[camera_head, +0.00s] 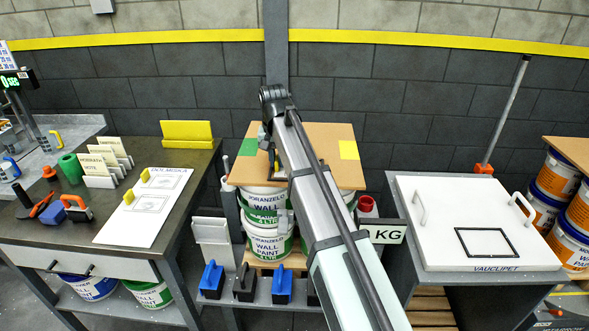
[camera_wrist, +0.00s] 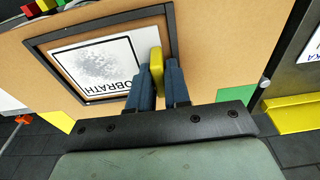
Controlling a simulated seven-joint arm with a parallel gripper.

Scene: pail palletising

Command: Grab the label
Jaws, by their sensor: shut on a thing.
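A white label (camera_wrist: 92,68) with black letters, which read upside down, and a grey speckled patch lies within a black frame (camera_wrist: 98,98) on a brown cardboard sheet (camera_wrist: 205,55). A yellow grip tab (camera_wrist: 156,60) stands at the label's edge. My gripper (camera_wrist: 160,75) is shut on the yellow tab, with one blue finger on each side. I cannot tell whether the label touches the cardboard. In the head view, the cardboard sheet (camera_head: 318,136) covers stacked paint pails (camera_head: 264,205), and my arm hides most of the gripper and the label.
The sheet has a green square (camera_head: 249,147) and a yellow square (camera_head: 349,150). Left, a dark table (camera_head: 60,238) holds cards in holders (camera_head: 101,165) and a white sheet (camera_head: 146,205) with a yellow tab. Right, a bench carries a white lid (camera_head: 470,215) with handles. A wall stands behind.

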